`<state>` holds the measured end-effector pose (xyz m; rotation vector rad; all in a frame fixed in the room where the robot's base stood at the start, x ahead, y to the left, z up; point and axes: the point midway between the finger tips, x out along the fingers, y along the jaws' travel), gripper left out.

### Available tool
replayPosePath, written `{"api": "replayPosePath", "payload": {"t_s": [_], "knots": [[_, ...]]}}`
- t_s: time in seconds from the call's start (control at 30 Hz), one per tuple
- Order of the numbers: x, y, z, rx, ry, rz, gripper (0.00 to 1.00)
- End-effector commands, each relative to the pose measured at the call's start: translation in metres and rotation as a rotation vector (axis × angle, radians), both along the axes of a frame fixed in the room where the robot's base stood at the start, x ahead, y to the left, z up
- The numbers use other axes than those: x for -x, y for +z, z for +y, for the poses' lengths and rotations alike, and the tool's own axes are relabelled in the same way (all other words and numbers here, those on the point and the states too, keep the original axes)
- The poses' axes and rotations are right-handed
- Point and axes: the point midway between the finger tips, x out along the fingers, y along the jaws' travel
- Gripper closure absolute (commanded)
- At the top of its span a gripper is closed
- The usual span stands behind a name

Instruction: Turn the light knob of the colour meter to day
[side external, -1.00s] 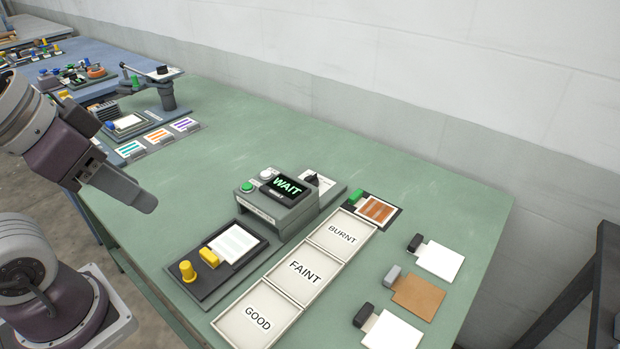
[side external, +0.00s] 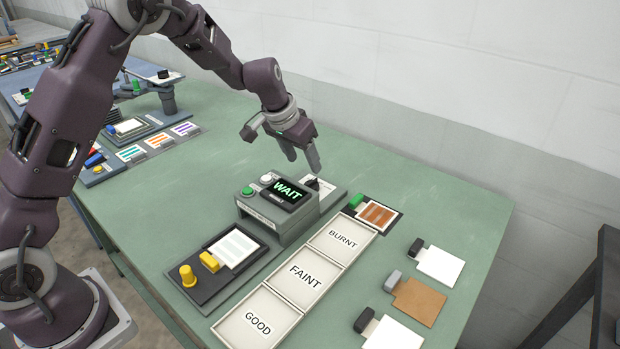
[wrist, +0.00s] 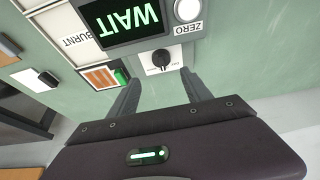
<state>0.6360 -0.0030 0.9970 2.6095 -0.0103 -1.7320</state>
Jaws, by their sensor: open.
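The colour meter (side external: 272,222) is a grey box on the green table, its screen (side external: 288,191) reading WAIT. The light knob (side external: 312,184) is a small black knob on a white plate at the meter's back right side. In the wrist view the knob (wrist: 161,59) shows on its white plate (wrist: 160,68), just beyond my fingertips; the plate's lettering is too small to read. My gripper (side external: 302,161) is open and empty, pointing down just above and behind the knob. In the wrist view its two fingers (wrist: 160,78) stand to either side of the knob, apart from it.
A green button (side external: 249,191) and a white ZERO button (side external: 267,178) sit on the meter close by. A tray (side external: 220,262) with a white card is in front. Trays marked BURNT (side external: 343,238), FAINT and GOOD run alongside. The table behind the meter is clear.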

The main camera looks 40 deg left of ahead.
Motion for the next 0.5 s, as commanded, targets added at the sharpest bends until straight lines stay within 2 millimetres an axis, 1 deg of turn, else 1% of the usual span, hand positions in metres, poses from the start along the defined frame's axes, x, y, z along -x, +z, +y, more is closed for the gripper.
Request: {"api": "replayPosePath", "payload": {"t_s": [0.03, 0.17, 0.33, 0.4, 0.5], "knots": [[-0.005, -0.011, 0.002, -0.007, 0.001, 0.004, 0.43], [-0.013, -0.03, 0.004, -0.014, 0.0, 0.007, 0.43], [-0.025, -0.061, 0.004, -0.013, 0.001, 0.008, 0.43], [-0.029, -0.07, 0.004, -0.012, 0.0, 0.007, 0.43], [-0.032, -0.078, 0.004, -0.013, 0.001, 0.006, 0.43]]}}
